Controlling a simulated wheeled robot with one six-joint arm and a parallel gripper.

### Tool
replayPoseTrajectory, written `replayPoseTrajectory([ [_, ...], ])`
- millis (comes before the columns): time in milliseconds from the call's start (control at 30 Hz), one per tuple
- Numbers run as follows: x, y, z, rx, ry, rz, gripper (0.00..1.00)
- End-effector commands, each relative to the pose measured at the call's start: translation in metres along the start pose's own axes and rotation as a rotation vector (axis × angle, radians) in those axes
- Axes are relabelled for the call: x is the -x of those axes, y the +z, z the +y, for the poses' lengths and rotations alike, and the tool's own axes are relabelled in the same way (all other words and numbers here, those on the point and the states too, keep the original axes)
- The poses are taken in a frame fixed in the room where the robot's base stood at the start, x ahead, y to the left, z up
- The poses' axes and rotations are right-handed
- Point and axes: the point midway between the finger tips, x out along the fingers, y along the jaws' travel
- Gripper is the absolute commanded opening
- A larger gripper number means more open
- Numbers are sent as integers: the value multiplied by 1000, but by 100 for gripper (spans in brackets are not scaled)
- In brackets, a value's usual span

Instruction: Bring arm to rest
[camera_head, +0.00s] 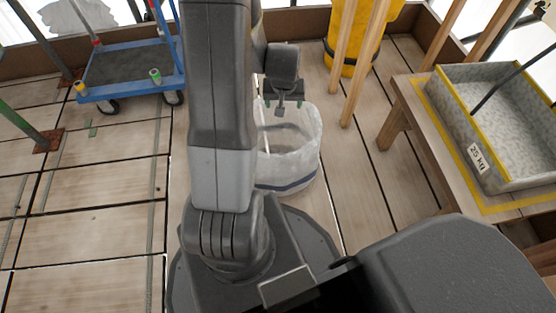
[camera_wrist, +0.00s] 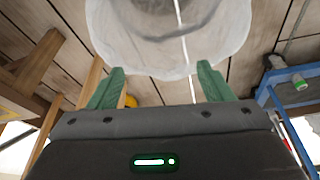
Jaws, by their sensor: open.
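My arm rises in the middle of the head view, its forearm standing tall above the base. My gripper (camera_head: 284,102) hangs from the dark wrist, over the far rim of a white, translucent bin (camera_head: 298,164). In the wrist view, the two green fingers of my gripper (camera_wrist: 160,80) stand wide apart, with nothing seen between them. The bin also shows in the wrist view (camera_wrist: 170,40), just past the fingertips. My forearm hides the bin's left part in the head view.
A blue cart (camera_head: 130,72) stands at the back left. A yellow barrel (camera_head: 352,35) stands behind wooden posts (camera_head: 359,70). A grey trough with a yellow rim (camera_head: 510,125) rests on a wooden table (camera_head: 408,108) at right. The plank floor (camera_head: 95,215) at left is mostly clear.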

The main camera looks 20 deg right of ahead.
Motion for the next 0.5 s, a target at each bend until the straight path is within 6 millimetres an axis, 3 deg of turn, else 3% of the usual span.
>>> replayPoseTrajectory([
  [300, 0, 0, 0, 0, 0, -1, 73],
  [500, -20, 1, 0, 0, 0, -3, 73],
])
